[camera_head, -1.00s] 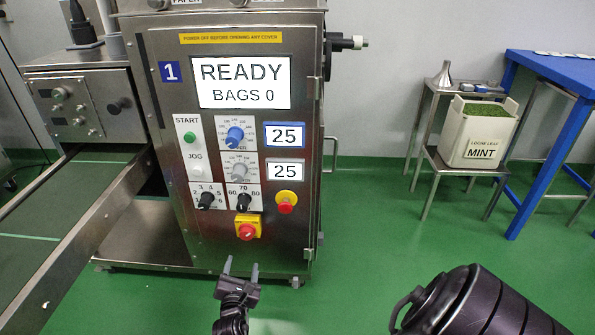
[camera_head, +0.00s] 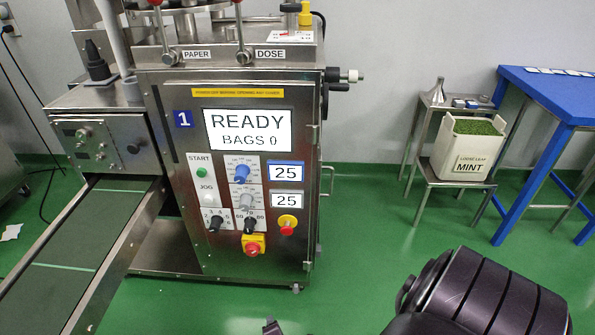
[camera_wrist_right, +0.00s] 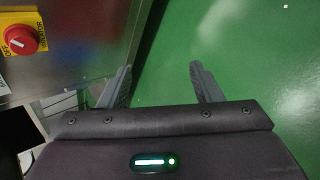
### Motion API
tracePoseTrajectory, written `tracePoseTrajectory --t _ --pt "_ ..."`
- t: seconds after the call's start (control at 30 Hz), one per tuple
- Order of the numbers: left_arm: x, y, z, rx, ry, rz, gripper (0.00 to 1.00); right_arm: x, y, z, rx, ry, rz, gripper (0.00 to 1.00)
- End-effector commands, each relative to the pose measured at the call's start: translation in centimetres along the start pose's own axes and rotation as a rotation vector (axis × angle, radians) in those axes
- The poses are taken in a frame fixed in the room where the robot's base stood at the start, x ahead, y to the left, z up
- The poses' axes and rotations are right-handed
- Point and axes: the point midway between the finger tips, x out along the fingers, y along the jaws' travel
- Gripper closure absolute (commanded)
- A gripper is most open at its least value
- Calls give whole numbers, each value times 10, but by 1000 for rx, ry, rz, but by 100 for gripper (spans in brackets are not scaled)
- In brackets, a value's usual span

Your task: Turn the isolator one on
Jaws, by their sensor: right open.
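The isolator is a red rotary knob on a yellow plate (camera_head: 253,245) low on the front of machine 1. In the right wrist view the isolator knob (camera_wrist_right: 21,40) is at the upper left edge, with "OFF" readable beside it and a short white mark on the knob. My right gripper (camera_wrist_right: 162,86) is open and empty, its two fingers apart, to the right of and below the isolator in that view, not touching it. In the head view only the tip of my right gripper (camera_head: 272,326) shows at the bottom edge, below the isolator. My left gripper is not in view.
Machine 1's screen (camera_head: 247,130) reads "READY BAGS 0". A conveyor (camera_head: 65,265) lies left. Green floor is clear right of the machine; a stand and blue table are farther right.

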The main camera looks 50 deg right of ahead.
Motion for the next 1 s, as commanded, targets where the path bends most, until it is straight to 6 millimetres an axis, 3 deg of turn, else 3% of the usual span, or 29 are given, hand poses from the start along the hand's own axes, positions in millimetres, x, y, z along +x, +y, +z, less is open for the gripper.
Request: tracePoseTrajectory --t 0.03,0.2,0.5,0.7,1.0 --pt "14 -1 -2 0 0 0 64 -10 -4 4 31 9 -26 41" --pt "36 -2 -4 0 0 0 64 -31 -30 12 157 37 -117 41" --pt "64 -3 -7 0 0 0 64 -63 -68 22 337 55 -254 41" --pt "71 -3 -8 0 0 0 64 -74 -82 24 396 55 -299 41" --pt "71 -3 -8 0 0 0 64 -75 -84 25 407 55 -306 41"
